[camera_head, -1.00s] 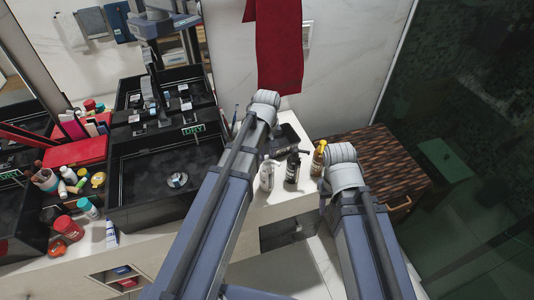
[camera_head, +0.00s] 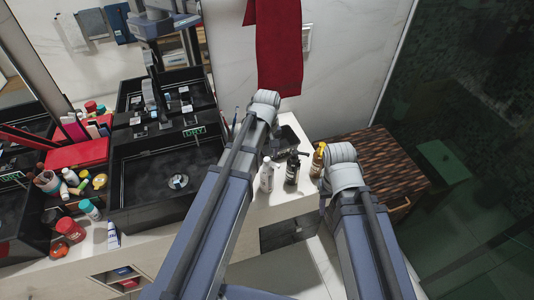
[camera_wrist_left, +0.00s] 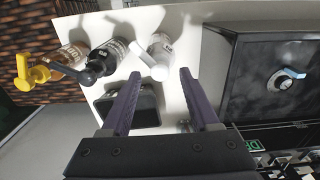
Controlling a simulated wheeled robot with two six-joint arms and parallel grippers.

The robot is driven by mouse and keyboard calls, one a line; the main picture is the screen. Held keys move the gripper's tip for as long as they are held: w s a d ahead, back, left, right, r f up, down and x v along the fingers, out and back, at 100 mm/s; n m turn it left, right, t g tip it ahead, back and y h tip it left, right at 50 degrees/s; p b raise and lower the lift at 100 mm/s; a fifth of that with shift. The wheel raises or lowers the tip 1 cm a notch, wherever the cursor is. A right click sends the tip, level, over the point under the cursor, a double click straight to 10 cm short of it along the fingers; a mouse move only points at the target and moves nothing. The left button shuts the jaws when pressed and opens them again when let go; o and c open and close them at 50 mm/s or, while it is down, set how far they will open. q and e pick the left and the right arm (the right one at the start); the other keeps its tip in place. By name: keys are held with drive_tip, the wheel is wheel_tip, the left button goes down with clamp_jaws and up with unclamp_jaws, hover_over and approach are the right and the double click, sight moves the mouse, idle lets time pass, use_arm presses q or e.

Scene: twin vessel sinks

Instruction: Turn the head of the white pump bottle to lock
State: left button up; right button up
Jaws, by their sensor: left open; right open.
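The white pump bottle (camera_head: 267,178) stands upright on the white counter, beside my left arm in the head view. In the left wrist view the white pump bottle (camera_wrist_left: 163,44) shows from above, its white head (camera_wrist_left: 158,72) with a spout reaching toward the upper left. My left gripper (camera_wrist_left: 160,74) is open, its two dark fingers apart and empty, with the bottle's head in line with the gap between the tips. I cannot tell the exact depth between them. In the head view my left gripper is hidden behind its arm. My right gripper is not visible.
A black pump bottle (camera_head: 292,168) and an amber bottle with a yellow pump (camera_head: 318,160) stand close to the white one. A dark box (camera_wrist_left: 130,105) lies beside them. The black sink (camera_head: 160,180) is to the left. A red towel (camera_head: 279,50) hangs behind.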

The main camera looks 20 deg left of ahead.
sight(267, 159)
use_arm(q)
wheel_tip(267, 159, up, 7)
drive_tip(key=p, duration=0.6)
drive_tip(key=shift+f, duration=0.15)
drive_tip(key=shift+s+m, duration=0.1)
drive_tip(key=shift+m, duration=0.5)
drive_tip(key=shift+f, duration=0.1)
wheel_tip(267, 159, down, 8)
drive_tip(key=b, duration=0.8)
